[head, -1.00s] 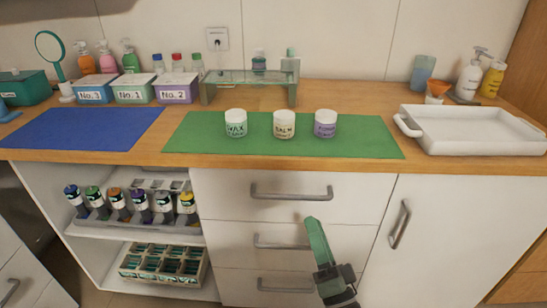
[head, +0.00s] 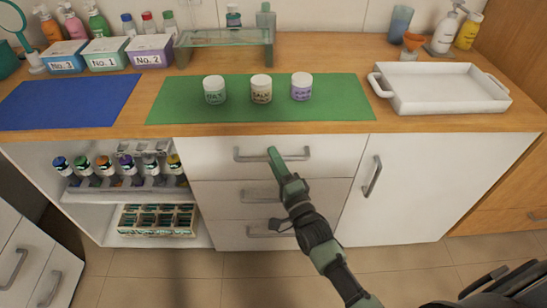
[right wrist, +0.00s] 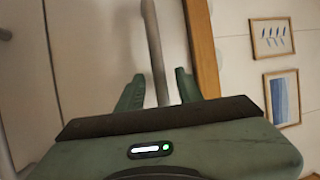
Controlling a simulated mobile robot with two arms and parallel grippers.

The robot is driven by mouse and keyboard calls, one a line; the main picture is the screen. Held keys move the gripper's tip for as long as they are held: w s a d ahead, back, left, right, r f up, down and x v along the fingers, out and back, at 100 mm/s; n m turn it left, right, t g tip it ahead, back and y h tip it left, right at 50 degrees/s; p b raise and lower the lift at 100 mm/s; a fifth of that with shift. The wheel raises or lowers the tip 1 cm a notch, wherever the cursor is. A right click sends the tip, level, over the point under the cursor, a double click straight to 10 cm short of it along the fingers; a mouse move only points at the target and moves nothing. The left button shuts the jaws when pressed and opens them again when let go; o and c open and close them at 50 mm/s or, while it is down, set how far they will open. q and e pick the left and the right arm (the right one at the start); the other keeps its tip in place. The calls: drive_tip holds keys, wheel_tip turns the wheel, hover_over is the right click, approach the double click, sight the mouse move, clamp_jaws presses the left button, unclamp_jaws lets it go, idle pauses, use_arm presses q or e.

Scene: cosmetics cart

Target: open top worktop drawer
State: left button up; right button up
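The top worktop drawer (head: 212,147) is a white front just under the wooden worktop, and it is shut. Its grey bar handle (head: 248,157) runs across the front. My right gripper (head: 277,163) is at the middle of this handle. In the right wrist view, the handle bar (right wrist: 154,45) runs between the two green fingers of the right gripper (right wrist: 159,90), with a gap on each side. The right gripper is open around the bar and not closed on it. My left gripper is in neither view.
Two more drawers with bar handles lie below, the middle one (head: 225,196) partly behind my arm. A cupboard door (head: 400,190) is to the right and open shelves (head: 105,200) to the left. Jars stand on a green mat (head: 335,100); a white tray (head: 440,98) sits right.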

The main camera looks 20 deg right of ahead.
drive_tip(key=shift+w+r, duration=0.1)
drive_tip(key=shift+w, duration=0.25)
clamp_jaws()
drive_tip(key=shift+a, duration=0.1)
idle(1.1)
